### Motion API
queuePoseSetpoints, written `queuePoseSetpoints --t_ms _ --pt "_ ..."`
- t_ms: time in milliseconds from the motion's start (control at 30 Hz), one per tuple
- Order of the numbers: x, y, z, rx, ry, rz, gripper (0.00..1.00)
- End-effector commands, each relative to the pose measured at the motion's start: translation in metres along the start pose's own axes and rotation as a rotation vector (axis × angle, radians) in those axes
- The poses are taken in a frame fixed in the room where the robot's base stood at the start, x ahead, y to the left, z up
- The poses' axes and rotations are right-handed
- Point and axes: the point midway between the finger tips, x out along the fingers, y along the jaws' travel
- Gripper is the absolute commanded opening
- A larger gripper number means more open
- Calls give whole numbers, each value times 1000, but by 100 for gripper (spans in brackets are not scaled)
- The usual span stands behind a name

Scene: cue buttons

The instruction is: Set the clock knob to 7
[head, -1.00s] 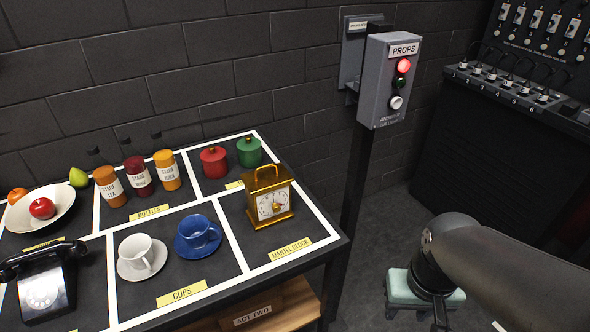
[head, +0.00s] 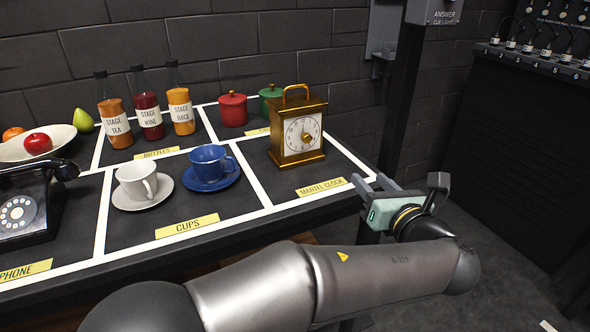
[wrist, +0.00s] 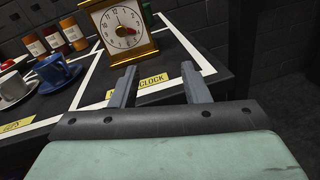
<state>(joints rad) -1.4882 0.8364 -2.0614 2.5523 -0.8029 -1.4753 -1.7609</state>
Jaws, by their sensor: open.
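The gold mantel clock (head: 298,142) stands upright in its marked square at the right end of the table, its white dial facing me. In the wrist view the clock (wrist: 119,27) is at the top, and a reddish pointed part shows near the dial's centre, aimed roughly right; the exact number is too small to read. My gripper (head: 373,186) is open and empty, off the table's right front corner, right of and lower than the clock. Its two fingers (wrist: 157,84) point toward the table, apart from the clock.
A yellow mantel clock label (head: 322,187) lies before the clock. The blue cup (head: 208,163) and white cup (head: 138,180) stand to the left. A red pot (head: 232,109) and green pot (head: 270,101) are behind. A dark post (head: 400,90) rises behind the table's right side.

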Motion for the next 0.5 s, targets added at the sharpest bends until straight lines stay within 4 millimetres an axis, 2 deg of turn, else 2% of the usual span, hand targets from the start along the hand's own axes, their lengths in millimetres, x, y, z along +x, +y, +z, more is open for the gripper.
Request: queuePoseSetpoints --t_ms 33,133,267,500 --pt "-3 19 -2 -78 -11 57 42" --pt "-8 41 5 -166 -28 124 42" --pt "-5 48 12 -188 -31 142 42" --pt "22 51 18 -182 -29 136 42"
